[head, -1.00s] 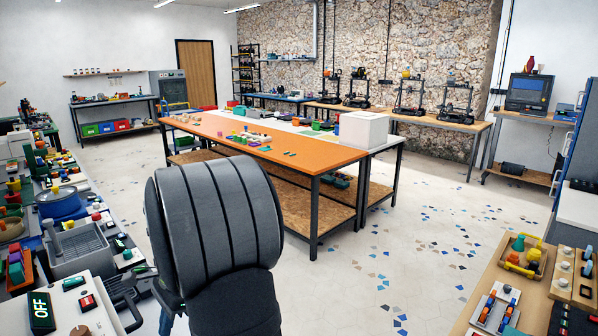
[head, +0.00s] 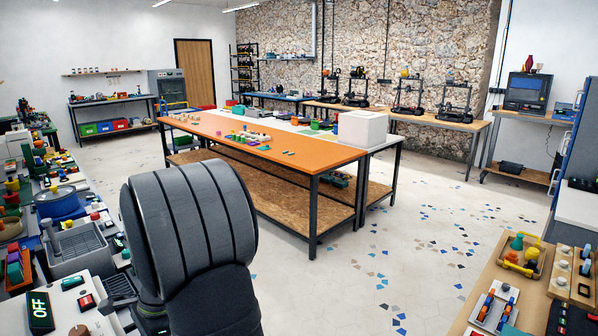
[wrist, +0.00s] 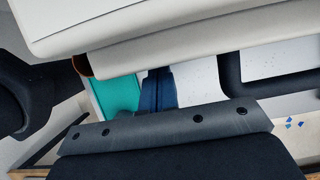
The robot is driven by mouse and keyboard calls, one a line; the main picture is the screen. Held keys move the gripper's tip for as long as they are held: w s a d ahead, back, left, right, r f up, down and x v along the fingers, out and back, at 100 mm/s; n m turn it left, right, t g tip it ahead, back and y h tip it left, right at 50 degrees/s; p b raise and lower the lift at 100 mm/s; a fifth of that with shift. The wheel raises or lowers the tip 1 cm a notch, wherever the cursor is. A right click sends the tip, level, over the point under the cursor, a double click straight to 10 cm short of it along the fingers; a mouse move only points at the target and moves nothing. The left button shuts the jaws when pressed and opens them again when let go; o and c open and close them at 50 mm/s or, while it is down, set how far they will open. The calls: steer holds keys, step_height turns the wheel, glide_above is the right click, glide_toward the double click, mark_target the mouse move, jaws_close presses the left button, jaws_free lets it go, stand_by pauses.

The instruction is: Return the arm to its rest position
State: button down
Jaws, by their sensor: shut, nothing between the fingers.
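My gripper (wrist: 154,127) shows at the bottom of the wrist view as a dark grey bolted piece. It is shut and holds nothing. A pale, rounded panel (wrist: 150,30) fills the top of that view; I cannot tell what it belongs to. My ribbed dark grey arm (head: 190,225) stands in the lower left of the head view, and its links hide most of the gripper there. No task object is in my grip.
A cluttered bench (head: 60,222) runs along the left, close to my arm. A wooden bench (head: 480,275) is at lower right. The floor (head: 400,230) between is clear.

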steer(key=w+d+r, duration=0.4)
steer(key=r, duration=0.3)
steer(key=shift+w+d+r, duration=0.15)
steer(key=shift+w+d, duration=0.15)
steer(key=shift+d, duration=0.05)
stand_by(0.4)
